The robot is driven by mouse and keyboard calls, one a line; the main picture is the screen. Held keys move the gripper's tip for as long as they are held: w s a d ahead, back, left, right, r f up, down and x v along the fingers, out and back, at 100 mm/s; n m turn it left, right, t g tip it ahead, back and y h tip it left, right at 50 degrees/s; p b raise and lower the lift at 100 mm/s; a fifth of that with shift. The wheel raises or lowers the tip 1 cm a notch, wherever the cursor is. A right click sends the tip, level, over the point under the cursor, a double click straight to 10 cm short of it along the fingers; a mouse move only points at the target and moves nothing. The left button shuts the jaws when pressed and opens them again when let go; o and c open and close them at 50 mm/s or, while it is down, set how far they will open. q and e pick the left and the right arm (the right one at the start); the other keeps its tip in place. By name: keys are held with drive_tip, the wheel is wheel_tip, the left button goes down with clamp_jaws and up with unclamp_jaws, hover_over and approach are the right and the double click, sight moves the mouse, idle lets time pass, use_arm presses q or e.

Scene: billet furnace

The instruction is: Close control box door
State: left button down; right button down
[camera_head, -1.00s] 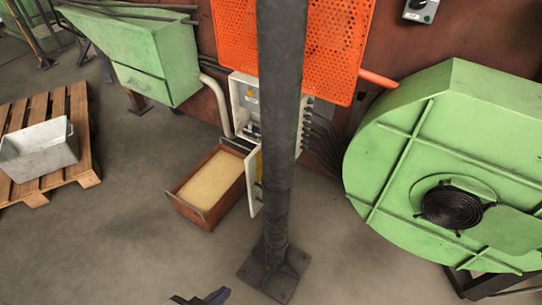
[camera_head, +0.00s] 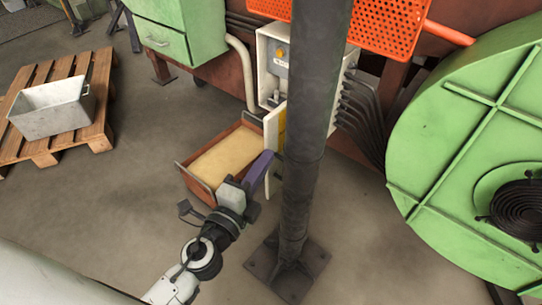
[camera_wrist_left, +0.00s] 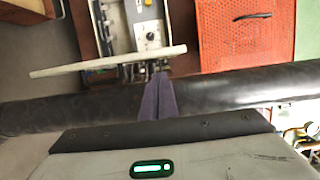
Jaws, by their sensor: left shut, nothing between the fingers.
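The white control box (camera_head: 270,65) is mounted behind a dark post, which hides part of it. Its door (camera_head: 271,128) stands open toward me, with a yellow patch on it. In the left wrist view the open box (camera_wrist_left: 136,25) is at the top, and the door (camera_wrist_left: 105,62) shows nearly edge-on. My left gripper (camera_head: 266,157) has purple fingers, shut and empty, beside the lower part of the door. In the left wrist view the fingertips (camera_wrist_left: 160,76) are close to the door's edge; I cannot tell whether they touch. My right gripper is not in view.
The dark post (camera_head: 305,120) stands on a floor plate just right of my left gripper. A brown bin (camera_head: 197,183) with yellowish contents sits below the door. A green round housing (camera_head: 450,140) fills the right. A pallet (camera_head: 45,150) with a grey tub (camera_head: 50,112) is at left.

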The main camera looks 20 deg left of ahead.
sight(280, 136)
use_arm(q)
drive_tip(key=w, duration=0.5)
drive_tip(key=w+d+p, duration=0.1)
drive_tip(key=w, duration=0.2)
drive_tip(key=shift+w+r, duration=0.1)
drive_tip(key=shift+w, duration=0.4)
